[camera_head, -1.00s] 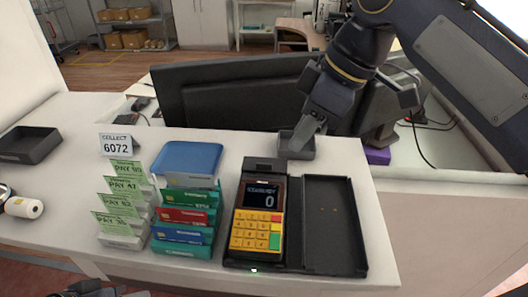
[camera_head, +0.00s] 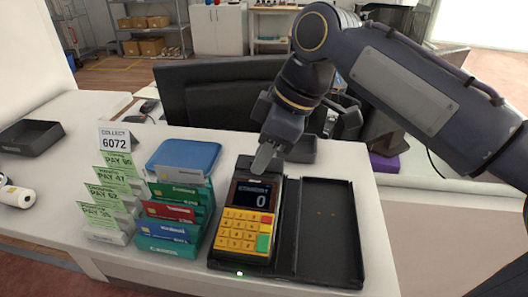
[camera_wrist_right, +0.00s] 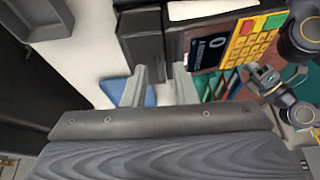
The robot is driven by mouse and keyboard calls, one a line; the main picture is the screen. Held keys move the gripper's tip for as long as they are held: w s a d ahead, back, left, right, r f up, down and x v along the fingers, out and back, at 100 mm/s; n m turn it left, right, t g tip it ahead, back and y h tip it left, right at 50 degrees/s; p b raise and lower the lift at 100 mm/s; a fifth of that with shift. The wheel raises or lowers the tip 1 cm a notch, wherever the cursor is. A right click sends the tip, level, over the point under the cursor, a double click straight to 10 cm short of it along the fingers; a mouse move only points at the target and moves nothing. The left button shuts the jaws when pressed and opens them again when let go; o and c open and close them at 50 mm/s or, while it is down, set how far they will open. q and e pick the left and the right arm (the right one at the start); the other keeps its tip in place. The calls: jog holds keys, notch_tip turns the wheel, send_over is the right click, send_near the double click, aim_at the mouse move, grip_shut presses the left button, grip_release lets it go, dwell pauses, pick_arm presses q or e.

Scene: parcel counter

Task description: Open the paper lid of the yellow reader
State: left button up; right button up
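The yellow reader (camera_head: 245,220) stands upright in a black tray on the counter. Its dark screen shows 0 above a yellow keypad, and it also shows in the wrist view (camera_wrist_right: 250,42). The dark paper lid (camera_head: 243,170) is at its top end and looks shut; it also shows in the wrist view (camera_wrist_right: 142,40). My right gripper (camera_head: 264,160) is over the top end of the reader, by the lid. Its two fingers (camera_wrist_right: 160,72) are apart with nothing between them; contact with the lid cannot be told. My left gripper (camera_wrist_right: 262,80) shows small in the wrist view.
Left of the reader are card packs (camera_head: 175,220), a blue-topped box (camera_head: 184,158) and green price tags (camera_head: 105,190). The empty tray half (camera_head: 328,230) lies to its right.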

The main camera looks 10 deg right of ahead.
jog(key=shift+c, duration=0.4)
grip_shut()
jog(key=shift+w+r+p, duration=0.1)
jog(key=shift+r+p, duration=0.2)
jog(key=shift+p, duration=0.35)
jog(key=w+g+p, duration=0.1)
jog(key=p, duration=0.3)
jog(key=w+r+g+y+p, duration=0.1)
jog(key=g+p, duration=0.1)
jog(key=p, duration=0.2)
jog(key=w+d+m+g+p, duration=0.1)
jog(key=g+p, duration=0.1)
jog(key=p, duration=0.2)
jog(key=shift+w+d+r+y, duration=0.1)
jog(key=shift+r+y, duration=0.1)
jog(key=shift+y, duration=0.2)
jog(key=shift+w+f+g+p, duration=0.25)
jog(key=shift+w+g+p, duration=0.05)
jog(key=shift+g+p, duration=0.45)
